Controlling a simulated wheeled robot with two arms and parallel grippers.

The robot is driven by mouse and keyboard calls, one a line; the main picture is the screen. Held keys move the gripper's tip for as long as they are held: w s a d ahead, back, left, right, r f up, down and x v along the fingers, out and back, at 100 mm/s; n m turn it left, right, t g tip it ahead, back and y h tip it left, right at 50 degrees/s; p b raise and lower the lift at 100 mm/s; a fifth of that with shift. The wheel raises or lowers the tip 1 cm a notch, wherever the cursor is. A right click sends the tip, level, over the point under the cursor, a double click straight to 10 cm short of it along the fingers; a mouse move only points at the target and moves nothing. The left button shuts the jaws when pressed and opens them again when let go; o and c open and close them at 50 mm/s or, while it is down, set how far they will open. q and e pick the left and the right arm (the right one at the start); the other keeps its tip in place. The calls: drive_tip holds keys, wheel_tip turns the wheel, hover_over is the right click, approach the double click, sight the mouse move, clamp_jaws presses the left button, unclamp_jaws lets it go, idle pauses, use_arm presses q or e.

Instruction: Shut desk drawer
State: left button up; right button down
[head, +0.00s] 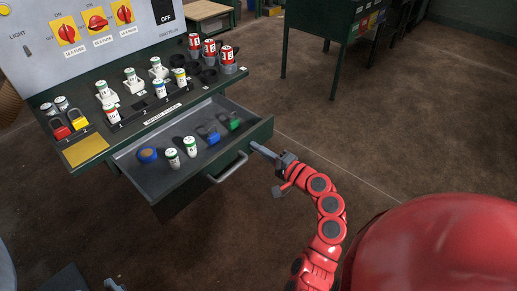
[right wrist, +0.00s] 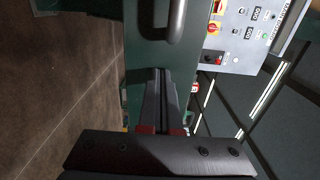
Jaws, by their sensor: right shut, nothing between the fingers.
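The desk drawer (head: 205,172) is pulled out from under the desk top in the head view. Its green front carries a grey bar handle (head: 228,169), and the handle also shows at the top of the right wrist view (right wrist: 168,20). My right gripper (head: 257,148) is shut and empty, with its fingertips close to the right part of the drawer front, right of the handle. In the right wrist view the closed fingers (right wrist: 163,78) point at the green front; I cannot tell if they touch it. A small grey part of my left gripper (head: 113,286) seems to show at the bottom edge.
The drawer holds a blue roll (head: 147,155), white-labelled bottles (head: 172,158) and blue and green padlocks (head: 235,121). A green cabinet (head: 318,25) stands behind; the floor right of the drawer is clear.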

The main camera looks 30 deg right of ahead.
drive_tip(key=b, duration=0.1)
approach(210, 124)
drive_tip(key=r, duration=0.1)
drive_tip(key=s+r, duration=0.1)
drive_tip(key=r, duration=0.1)
drive_tip(key=shift+s+d, duration=0.15)
drive_tip(key=shift+s, duration=0.2)
drive_tip(key=b+x, duration=0.4)
drive_tip(key=x, duration=0.7)
drive_tip(key=shift+w, duration=0.3)
drive_tip(key=shift+r, duration=0.35)
drive_tip(key=shift+r, duration=0.2)
